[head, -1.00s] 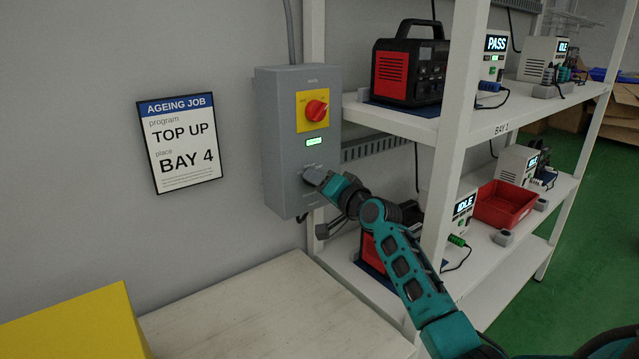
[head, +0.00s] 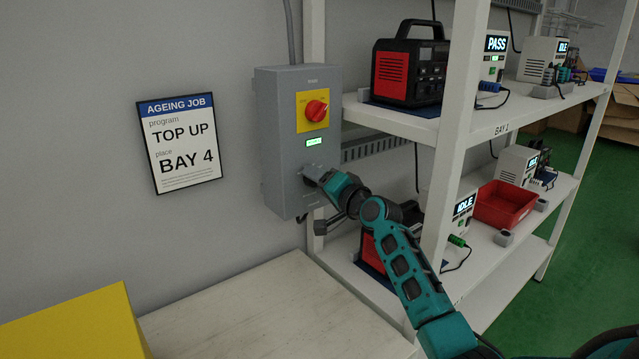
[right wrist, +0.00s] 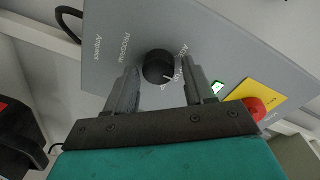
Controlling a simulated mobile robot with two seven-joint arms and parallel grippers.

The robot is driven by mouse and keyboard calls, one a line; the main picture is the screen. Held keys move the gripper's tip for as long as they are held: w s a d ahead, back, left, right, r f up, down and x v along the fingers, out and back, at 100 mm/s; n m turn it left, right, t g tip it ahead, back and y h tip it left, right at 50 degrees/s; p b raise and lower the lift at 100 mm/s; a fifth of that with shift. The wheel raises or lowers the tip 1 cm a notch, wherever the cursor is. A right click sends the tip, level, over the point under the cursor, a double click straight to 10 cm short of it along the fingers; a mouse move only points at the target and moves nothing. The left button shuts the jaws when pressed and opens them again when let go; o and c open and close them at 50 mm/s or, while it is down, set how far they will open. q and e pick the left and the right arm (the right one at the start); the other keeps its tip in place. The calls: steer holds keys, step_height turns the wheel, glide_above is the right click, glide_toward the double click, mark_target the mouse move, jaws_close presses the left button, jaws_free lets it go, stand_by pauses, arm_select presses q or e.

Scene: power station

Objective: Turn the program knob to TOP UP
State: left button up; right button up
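The grey control box (head: 275,150) is fixed to the wall beside the shelf. Its black program knob (right wrist: 157,66) shows in the right wrist view, with a white pointer mark toward the lower right of that picture. Small labels surround it, too blurred to read surely apart from PROGRAM. My right gripper (head: 313,176) is at the lower part of the box and hides the knob in the head view. In the right wrist view its two fingers (right wrist: 160,72) stand apart on either side of the knob, with visible gaps. My left gripper is not in view.
A red rotary switch (head: 317,110) on a yellow plate and a small green display (head: 314,142) sit above on the box. A wall sign (head: 180,143) reads TOP UP, BAY 4. The white shelf post (head: 452,130) stands close to my right arm.

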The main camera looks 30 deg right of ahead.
steer(key=shift+o, duration=0.7)
steer(key=s, duration=1.3)
steer(key=shift+d+r, duration=0.25)
steer(key=shift+r, duration=0.05)
